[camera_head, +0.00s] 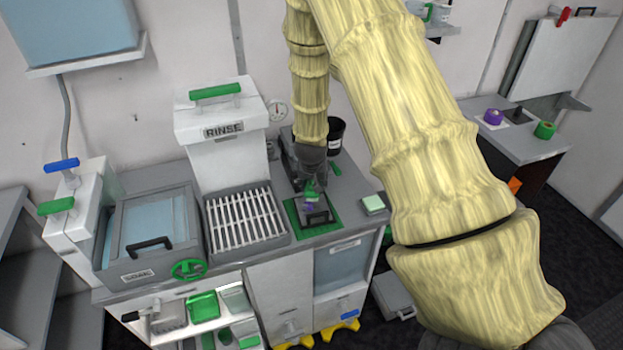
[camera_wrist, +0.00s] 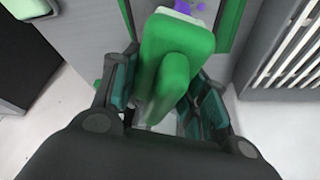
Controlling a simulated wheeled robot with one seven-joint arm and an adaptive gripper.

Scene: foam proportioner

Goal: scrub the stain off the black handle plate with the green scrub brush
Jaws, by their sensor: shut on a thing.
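My gripper (camera_wrist: 160,100) is shut on the green scrub brush (camera_wrist: 178,50), one finger on each side of its handle. In the head view my gripper (camera_head: 311,178) is over the green mat (camera_head: 293,217) on the counter, and the brush (camera_head: 312,190) shows small below it. The handle plate (camera_head: 318,228) with its black handle (camera_head: 317,217) lies on the mat. A purple stain (camera_head: 309,207) shows on the plate just below the brush; purple spots (camera_wrist: 183,7) show beyond the brush head in the wrist view. I cannot tell whether the bristles touch the plate.
The slatted rinse tray (camera_head: 245,218) is left of the mat, with the soak basin (camera_head: 150,225) further left. A black cup (camera_head: 336,135) stands behind. A pale green sponge (camera_head: 373,204) lies to the right on the counter.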

